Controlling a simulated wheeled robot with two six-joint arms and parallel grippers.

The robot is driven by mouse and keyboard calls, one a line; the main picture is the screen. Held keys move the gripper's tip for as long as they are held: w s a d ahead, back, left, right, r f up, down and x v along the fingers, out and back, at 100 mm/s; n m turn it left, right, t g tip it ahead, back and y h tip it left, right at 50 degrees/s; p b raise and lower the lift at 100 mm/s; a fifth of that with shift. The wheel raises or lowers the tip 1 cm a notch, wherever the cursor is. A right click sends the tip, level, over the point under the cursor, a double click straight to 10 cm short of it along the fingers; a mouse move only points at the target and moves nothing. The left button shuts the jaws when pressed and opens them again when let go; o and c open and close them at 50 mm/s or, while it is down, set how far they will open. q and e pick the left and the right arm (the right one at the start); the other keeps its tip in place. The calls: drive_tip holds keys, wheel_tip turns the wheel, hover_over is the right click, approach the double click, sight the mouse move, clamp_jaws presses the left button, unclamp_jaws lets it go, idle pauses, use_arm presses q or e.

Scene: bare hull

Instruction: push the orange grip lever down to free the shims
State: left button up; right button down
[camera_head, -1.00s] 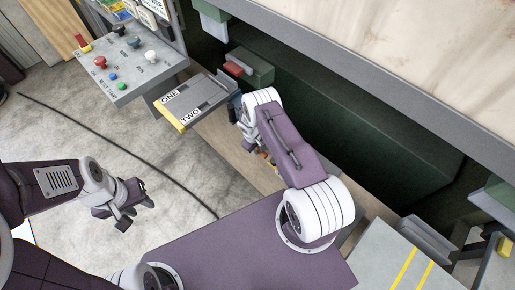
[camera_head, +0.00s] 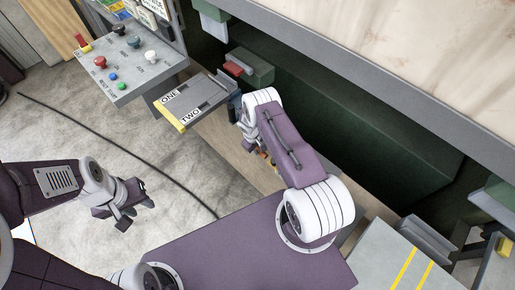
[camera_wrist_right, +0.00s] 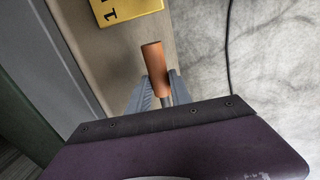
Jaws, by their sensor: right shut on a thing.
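The orange grip lever (camera_wrist_right: 153,57) stands out between the fingers of my right gripper (camera_wrist_right: 158,92) in the right wrist view. The gripper is shut on the lever near its lower end, where a thin grey shaft shows. In the head view my right arm hides most of that gripper and the lever. My left gripper (camera_head: 133,212) hangs over the concrete floor at the left, empty, with its fingers apart. I cannot make out any shims.
A yellow plate (camera_wrist_right: 127,8) marked 1 lies beyond the lever. A grey tray (camera_head: 206,90) labelled ONE and TWO stands beyond my right arm. A control panel (camera_head: 135,70) with coloured knobs is at upper left. A dark cable (camera_head: 110,140) crosses the open floor.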

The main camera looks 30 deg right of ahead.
drive_tip(key=t+p, duration=0.1)
drive_tip(key=p, duration=0.4)
drive_tip(key=shift+d+r, duration=0.1)
drive_tip(key=shift+r, duration=0.3)
wheel_tip(320, 180, down, 3)
drive_tip(key=t+y+p, duration=0.1)
drive_tip(key=t+p, duration=0.1)
drive_tip(key=p, duration=0.5)
drive_tip(key=shift+s+p, duration=0.15)
drive_tip(key=shift+p, duration=0.2)
drive_tip(key=shift+f+t, duration=0.45)
drive_tip(key=shift+t, duration=0.05)
drive_tip(key=shift+f, duration=0.35)
drive_tip(key=shift+w+f+m+t+y, duration=0.25)
drive_tip(key=shift+m+t+y, duration=0.05)
drive_tip(key=shift+t, duration=0.3)
drive_tip(key=c, duration=1.2)
unclamp_jaws()
drive_tip(key=shift+o, duration=0.2)
